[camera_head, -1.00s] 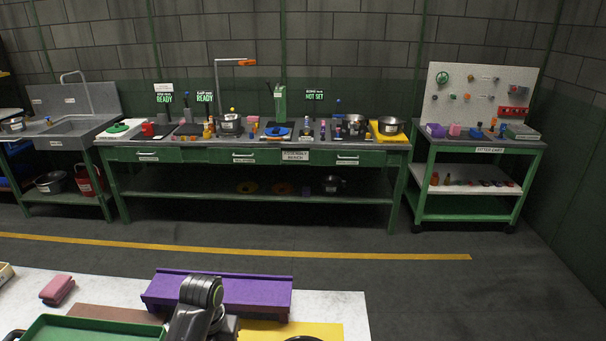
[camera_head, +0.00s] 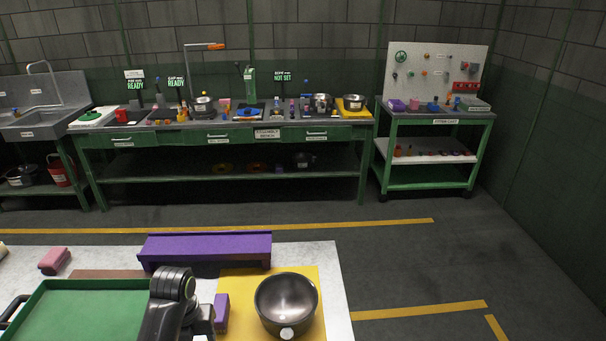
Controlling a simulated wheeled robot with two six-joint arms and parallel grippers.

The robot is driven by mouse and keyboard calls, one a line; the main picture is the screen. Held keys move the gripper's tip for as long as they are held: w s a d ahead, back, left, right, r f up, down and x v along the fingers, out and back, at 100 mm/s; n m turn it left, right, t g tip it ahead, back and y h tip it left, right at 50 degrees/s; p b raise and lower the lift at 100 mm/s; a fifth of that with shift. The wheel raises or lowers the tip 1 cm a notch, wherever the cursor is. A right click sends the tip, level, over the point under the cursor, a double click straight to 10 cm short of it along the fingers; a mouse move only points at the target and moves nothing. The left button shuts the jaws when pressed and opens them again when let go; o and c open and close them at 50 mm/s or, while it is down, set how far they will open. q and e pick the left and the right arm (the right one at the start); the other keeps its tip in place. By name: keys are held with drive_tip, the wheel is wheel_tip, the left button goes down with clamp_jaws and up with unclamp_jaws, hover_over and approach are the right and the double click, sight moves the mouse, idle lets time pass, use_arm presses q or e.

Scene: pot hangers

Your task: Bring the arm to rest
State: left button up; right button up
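A dark and grey link of one of my arms stands at the bottom, left of centre, in front of the white table (camera_head: 340,300). No gripper fingers show, so neither gripper can be seen open or shut. A dark metal pot (camera_head: 287,304) sits on a yellow mat (camera_head: 232,282) at the right of the table. A small purple block (camera_head: 221,312) is beside my arm link, at the mat's left. A long purple rack or beam (camera_head: 205,248) lies along the table's far edge.
A green tray (camera_head: 75,313) fills the table's left, with a pink block (camera_head: 54,261) behind it. Across the open floor stand a green workbench (camera_head: 120,170) with pots and tools, a sink (camera_head: 40,122) and a cart (camera_head: 435,179) with a pegboard. Floor right of the table is clear.

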use_arm(q)
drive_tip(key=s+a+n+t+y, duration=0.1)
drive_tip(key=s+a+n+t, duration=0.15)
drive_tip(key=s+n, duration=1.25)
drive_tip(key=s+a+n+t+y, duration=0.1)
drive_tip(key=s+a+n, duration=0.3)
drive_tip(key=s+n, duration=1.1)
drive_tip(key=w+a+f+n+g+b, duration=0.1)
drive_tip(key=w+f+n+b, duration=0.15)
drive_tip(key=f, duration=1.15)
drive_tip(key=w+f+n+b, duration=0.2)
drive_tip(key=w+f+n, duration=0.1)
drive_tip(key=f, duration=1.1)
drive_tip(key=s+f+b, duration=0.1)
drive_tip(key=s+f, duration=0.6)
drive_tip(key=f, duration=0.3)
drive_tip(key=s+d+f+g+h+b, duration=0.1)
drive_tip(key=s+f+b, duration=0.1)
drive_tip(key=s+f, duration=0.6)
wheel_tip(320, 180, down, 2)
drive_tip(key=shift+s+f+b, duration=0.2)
drive_tip(key=shift+b, duration=0.1)
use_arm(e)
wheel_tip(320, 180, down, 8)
